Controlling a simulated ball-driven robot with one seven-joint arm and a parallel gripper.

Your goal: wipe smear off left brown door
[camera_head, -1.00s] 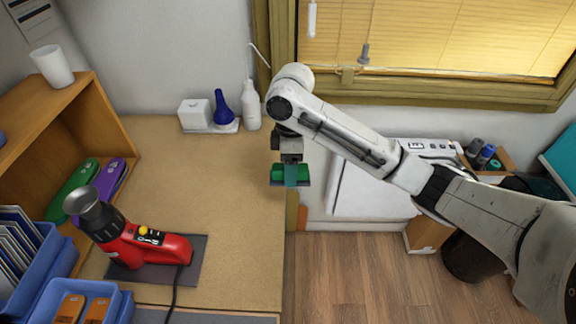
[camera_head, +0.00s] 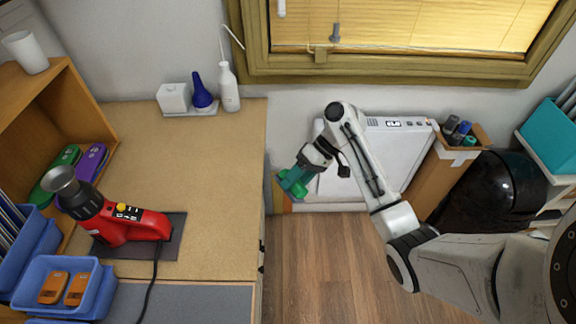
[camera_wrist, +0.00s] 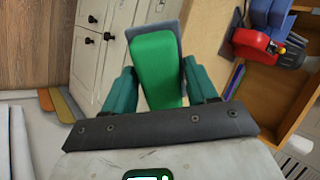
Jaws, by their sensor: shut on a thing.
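My gripper (camera_head: 304,172) is shut on a green block with a grey face (camera_wrist: 158,66), perhaps a wiping pad. The block sits between the teal fingers in the wrist view and also shows in the head view (camera_head: 294,187). My gripper is tilted, off the right edge of the workbench. Pale cabinet fronts (camera_wrist: 92,42) with dark knobs show beyond the block in the wrist view, apart from it. I cannot make out a brown door or a smear; part of the fronts is hidden behind the block and fingers.
The workbench (camera_head: 205,215) bears a red heat tool (camera_head: 130,224), also in the wrist view (camera_wrist: 256,42), and blue bins (camera_head: 62,285). A white unit (camera_head: 385,150), a box of bottles (camera_head: 430,175) and a black bin (camera_head: 485,195) stand at right. Wooden floor (camera_head: 320,260) is open beside the bench.

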